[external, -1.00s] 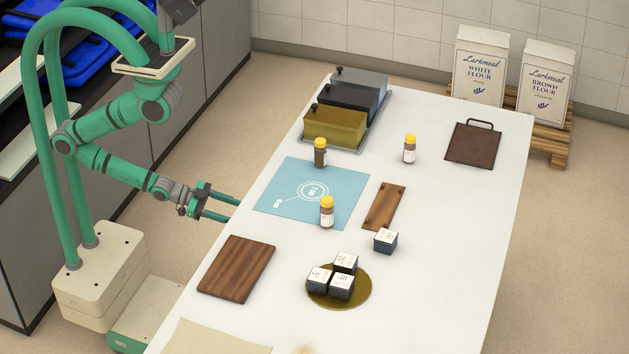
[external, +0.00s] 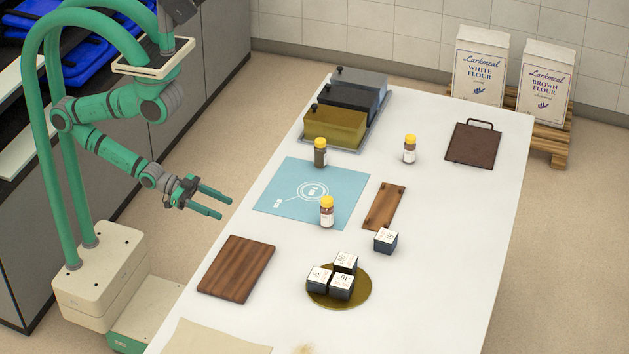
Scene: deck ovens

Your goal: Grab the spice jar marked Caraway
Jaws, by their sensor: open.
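Three spice jars with yellow lids stand upright on the white table. One jar (external: 320,153) is at the back edge of the blue mat, one jar (external: 327,213) is at the mat's front right, and one jar (external: 409,150) is farther right on bare table. Their labels are too small to read, so I cannot tell which is Caraway. My gripper (external: 226,207) is open and empty, left of the table's left edge, apart from all the jars. The jar at the mat's front right is the nearest in the picture's height, to the gripper's right.
The blue mat (external: 283,180) lies mid-table. Lidded containers (external: 335,127) stand at the back left. A dark handled board (external: 473,144) lies right.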

